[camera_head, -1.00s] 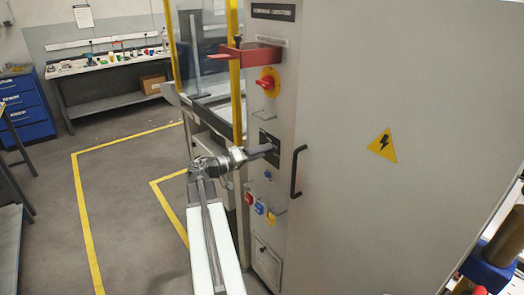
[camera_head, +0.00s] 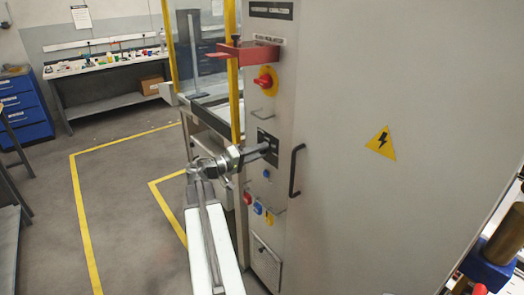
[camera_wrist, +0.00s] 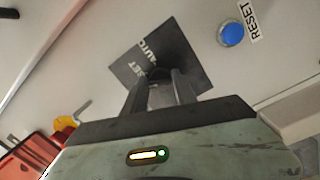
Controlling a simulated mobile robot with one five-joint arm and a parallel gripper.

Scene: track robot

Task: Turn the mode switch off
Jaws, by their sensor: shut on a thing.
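The mode switch is a black square plate with a dark knob on the grey cabinet front. Its plate (camera_head: 268,138) shows in the head view, partly behind my gripper (camera_head: 268,147). In the wrist view the plate (camera_wrist: 126,70) bears white lettering, AUTO and what reads as SET; the rest is hidden. My gripper (camera_wrist: 160,85) is shut on the switch's knob, its two fingers on either side. The knob is mostly hidden, so I cannot tell which position it points to.
A blue RESET button (camera_wrist: 231,33) sits beside the plate. A red-and-yellow rotary switch (camera_head: 264,80) and a red bracket (camera_head: 245,53) are above. A black door handle (camera_head: 296,171) stands close on the right. Padlocks (camera_head: 257,207) hang below.

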